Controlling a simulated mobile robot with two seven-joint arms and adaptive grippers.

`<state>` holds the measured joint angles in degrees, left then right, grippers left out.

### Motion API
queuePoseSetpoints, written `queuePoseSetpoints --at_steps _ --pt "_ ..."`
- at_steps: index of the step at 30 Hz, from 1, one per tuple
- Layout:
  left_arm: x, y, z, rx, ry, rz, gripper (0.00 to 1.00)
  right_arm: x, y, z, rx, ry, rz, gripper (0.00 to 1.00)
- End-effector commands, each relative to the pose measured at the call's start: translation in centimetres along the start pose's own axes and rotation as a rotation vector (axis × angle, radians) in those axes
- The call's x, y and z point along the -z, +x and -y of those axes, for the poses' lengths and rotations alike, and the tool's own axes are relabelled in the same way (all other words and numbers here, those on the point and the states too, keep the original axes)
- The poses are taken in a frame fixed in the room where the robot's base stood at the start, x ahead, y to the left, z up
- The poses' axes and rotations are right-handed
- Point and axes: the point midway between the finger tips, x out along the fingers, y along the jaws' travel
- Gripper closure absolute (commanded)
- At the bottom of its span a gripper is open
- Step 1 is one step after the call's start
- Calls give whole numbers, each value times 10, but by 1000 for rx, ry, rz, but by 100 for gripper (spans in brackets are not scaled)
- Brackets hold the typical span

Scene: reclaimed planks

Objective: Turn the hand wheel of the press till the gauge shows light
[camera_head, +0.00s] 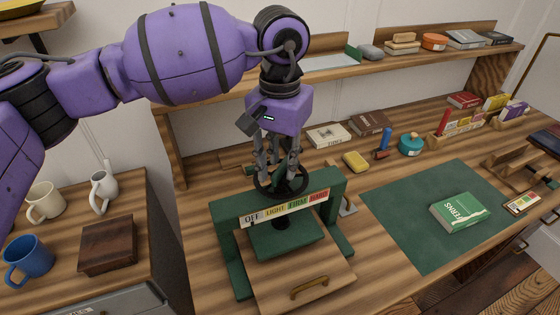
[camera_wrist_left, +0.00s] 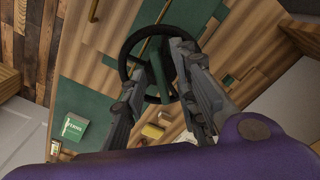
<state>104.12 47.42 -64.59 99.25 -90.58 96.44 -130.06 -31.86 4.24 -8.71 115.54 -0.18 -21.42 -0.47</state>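The press (camera_head: 336,222) has a green frame over a wooden bed at the front of the bench. Its dark hand wheel (camera_head: 258,188) is on top and shows as a ring in the wrist view (camera_wrist_left: 124,62). The gauge strip (camera_head: 285,207) reads OFF, LIGHT, FIRM, HARD; a small dark mark seems to be at OFF. The green platen (camera_head: 270,243) hangs below the frame. My left gripper (camera_head: 279,172) points down at the wheel. Its fingers (camera_wrist_left: 160,68) stand apart on either side of the wheel's middle; contact is unclear. My right gripper is not in view.
A green book (camera_head: 459,211) lies on a green mat (camera_head: 400,215) right of the press. Books, a yellow block (camera_head: 355,161) and a teal pot (camera_head: 411,144) stand behind. Mugs (camera_head: 27,260) and a brown box (camera_head: 108,246) are at the left. A shelf (camera_head: 400,60) runs behind.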

Motion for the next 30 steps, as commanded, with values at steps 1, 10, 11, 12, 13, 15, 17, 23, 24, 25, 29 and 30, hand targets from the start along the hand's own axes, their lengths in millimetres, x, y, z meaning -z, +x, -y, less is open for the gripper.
queuePoseSetpoints --at_steps 1,10,11,12,13,15,17,23,24,25,29,30 --pt "0 0 0 0 0 0 73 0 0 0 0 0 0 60" --pt "1 -20 0 1 0 -3 73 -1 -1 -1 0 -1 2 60" --pt "1 -26 0 0 0 -3 73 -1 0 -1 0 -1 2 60" --pt "1 -34 0 -1 0 -4 73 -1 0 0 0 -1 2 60" --pt "1 -41 0 0 0 -5 73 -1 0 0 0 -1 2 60" --pt "1 -56 0 -1 0 -4 73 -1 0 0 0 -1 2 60" --pt "1 -70 0 0 -1 -4 73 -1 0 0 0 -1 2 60" --pt "0 -104 0 0 -1 -1 73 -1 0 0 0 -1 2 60" --pt "0 -109 0 0 0 -1 73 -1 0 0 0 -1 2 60" --pt "0 -112 0 0 0 -2 73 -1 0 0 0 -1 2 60" --pt "0 -119 0 0 0 0 73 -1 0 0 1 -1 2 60" --pt "0 -120 0 0 -1 0 73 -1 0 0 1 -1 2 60"
